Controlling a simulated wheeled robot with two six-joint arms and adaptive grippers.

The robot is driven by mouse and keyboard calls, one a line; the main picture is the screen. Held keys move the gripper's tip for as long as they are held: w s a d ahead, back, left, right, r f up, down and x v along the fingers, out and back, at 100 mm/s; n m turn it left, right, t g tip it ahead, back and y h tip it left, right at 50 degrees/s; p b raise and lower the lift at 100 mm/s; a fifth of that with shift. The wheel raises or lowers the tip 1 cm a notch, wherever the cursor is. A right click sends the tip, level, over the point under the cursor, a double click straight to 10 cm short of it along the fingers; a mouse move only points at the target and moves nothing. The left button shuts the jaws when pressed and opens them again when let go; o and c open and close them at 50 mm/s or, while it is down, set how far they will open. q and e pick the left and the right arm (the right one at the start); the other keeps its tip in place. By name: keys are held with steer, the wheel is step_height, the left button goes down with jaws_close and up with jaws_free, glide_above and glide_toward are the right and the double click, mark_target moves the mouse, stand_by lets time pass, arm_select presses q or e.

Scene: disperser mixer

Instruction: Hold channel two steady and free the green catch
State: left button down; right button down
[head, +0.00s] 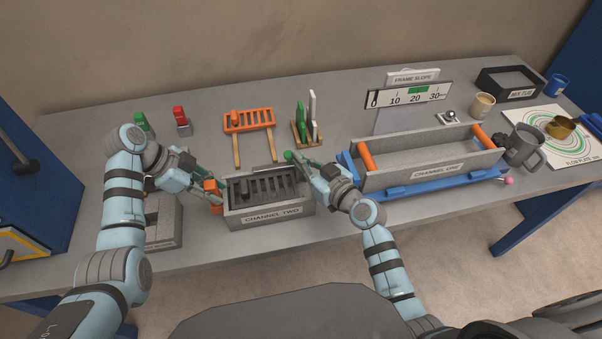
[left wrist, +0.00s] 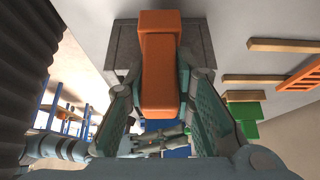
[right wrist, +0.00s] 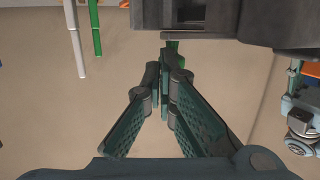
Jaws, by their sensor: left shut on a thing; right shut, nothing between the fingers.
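Channel two (head: 268,215) is a grey box with a dark slatted insert (head: 262,188), standing level near the table's front edge. My left gripper (head: 211,194) is shut on the orange handle (left wrist: 160,75) at the box's left end. The green catch (head: 288,156) shows near the box's back right corner. My right gripper (head: 301,163) is shut and empty close beside it. In the right wrist view a green piece (right wrist: 172,47) lies just beyond the closed fingertips, partly hidden by the dark box; I cannot tell whether they touch.
Channel one (head: 430,166) stands on a blue base to the right, with a slope scale (head: 408,97) behind it. A grey block (head: 163,222) stands at left.

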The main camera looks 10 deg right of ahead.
arm_select(q)
steer(key=c, duration=1.7)
jaws_free()
arm_select(e)
steer(key=s+d+r, duration=0.2)
steer(key=s+d, duration=0.7)
steer(key=s, duration=0.1)
steer(key=shift+d+r, duration=0.2)
steer(key=shift+d, duration=0.15)
arm_select(q)
steer(key=shift+r+p, duration=0.65)
steer(key=shift+p, duration=0.2)
arm_select(e)
steer(key=shift+r, duration=0.8)
arm_select(q)
steer(key=o, duration=0.5)
steer(key=shift+f, duration=0.1)
